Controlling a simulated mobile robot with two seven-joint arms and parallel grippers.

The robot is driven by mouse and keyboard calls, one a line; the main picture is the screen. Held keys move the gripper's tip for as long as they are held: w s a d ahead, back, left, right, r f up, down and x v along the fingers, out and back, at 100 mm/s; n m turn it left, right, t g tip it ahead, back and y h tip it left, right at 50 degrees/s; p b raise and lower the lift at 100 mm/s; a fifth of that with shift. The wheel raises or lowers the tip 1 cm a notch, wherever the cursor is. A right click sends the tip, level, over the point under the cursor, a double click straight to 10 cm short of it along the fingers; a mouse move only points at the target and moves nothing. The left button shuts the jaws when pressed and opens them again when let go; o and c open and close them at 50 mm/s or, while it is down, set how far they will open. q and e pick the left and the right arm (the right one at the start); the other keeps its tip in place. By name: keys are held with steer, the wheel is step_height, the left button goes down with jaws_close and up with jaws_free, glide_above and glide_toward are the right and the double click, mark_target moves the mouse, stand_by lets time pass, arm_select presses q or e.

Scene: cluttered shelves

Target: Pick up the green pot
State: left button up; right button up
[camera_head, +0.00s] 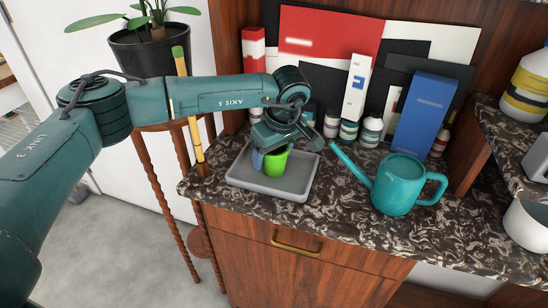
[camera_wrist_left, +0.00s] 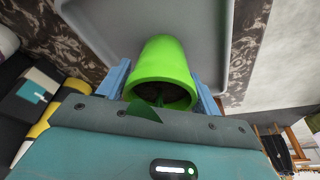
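The green pot (camera_head: 273,163) is a small bright green plant pot on the grey tray (camera_head: 255,183). My left gripper (camera_head: 268,158) is lowered over it from above. In the left wrist view the green pot (camera_wrist_left: 164,66) lies between the two blue fingers of the left gripper (camera_wrist_left: 163,72), one on each side. The fingers are spread, with what look like narrow gaps to the pot wall. Dark filling and a green leaf tip show at the pot's rim. My right gripper is not in view.
A teal watering can (camera_head: 399,186) stands right of the tray, its spout pointing toward the gripper. Small jars (camera_head: 371,130) and a blue box (camera_head: 425,113) stand behind. A dark potted plant (camera_head: 152,48) is at the left. The marble counter (camera_head: 325,208) is clear in front.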

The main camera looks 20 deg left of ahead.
arm_select(q)
steer(key=c, duration=0.7)
